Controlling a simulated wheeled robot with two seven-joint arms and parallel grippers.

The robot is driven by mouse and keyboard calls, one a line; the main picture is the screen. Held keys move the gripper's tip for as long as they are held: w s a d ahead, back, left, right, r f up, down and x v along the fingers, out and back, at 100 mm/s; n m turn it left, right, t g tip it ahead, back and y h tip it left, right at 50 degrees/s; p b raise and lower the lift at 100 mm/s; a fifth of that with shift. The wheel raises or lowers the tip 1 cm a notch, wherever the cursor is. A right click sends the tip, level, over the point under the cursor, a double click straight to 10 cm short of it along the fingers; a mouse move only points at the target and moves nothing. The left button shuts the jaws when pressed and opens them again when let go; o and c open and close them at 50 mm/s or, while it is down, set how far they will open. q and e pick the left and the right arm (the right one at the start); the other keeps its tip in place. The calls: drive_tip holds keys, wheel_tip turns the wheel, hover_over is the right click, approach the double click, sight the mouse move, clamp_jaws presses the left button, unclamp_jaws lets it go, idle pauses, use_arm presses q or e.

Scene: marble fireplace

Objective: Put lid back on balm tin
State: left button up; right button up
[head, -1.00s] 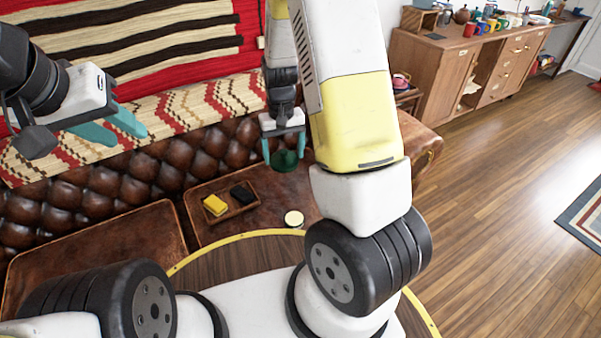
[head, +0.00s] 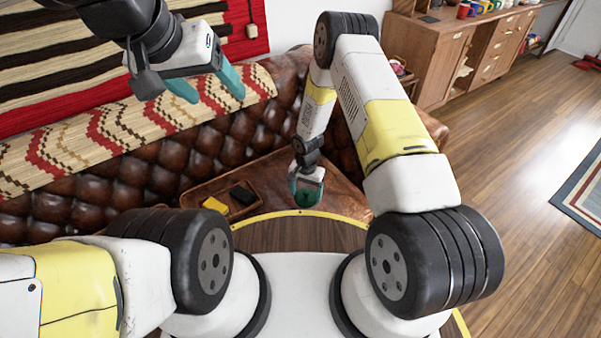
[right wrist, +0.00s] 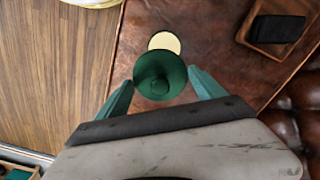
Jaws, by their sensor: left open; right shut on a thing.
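In the head view the lid (head: 305,198) shows between the fingertips. The balm tin (right wrist: 164,41), round with a pale cream top, is on the leather just beyond the lid in the right wrist view. The lid covers part of the tin there; I cannot tell how high above it the lid is. In the head view I cannot make out the tin at the gripper. My left gripper (head: 210,87) is open and empty, raised over the sofa back.
The tufted sofa back (head: 130,180) rises behind. Bare leather (head: 345,193) lies right of the gripper.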

sight(300, 200)
drive_tip(key=shift+m, duration=0.3)
drive_tip(key=a+f, duration=0.1)
drive_tip(key=s+a+f, duration=0.1)
drive_tip(key=f, duration=0.1)
drive_tip(key=shift+s+f, duration=0.15)
drive_tip(key=shift+f, duration=0.1)
drive_tip(key=shift+a+f, duration=0.1)
drive_tip(key=shift+f, duration=3.05)
drive_tip(key=shift+f, duration=0.15)
drive_tip(key=o, duration=1.3)
drive_tip(key=shift+r, duration=3.5)
clamp_jaws()
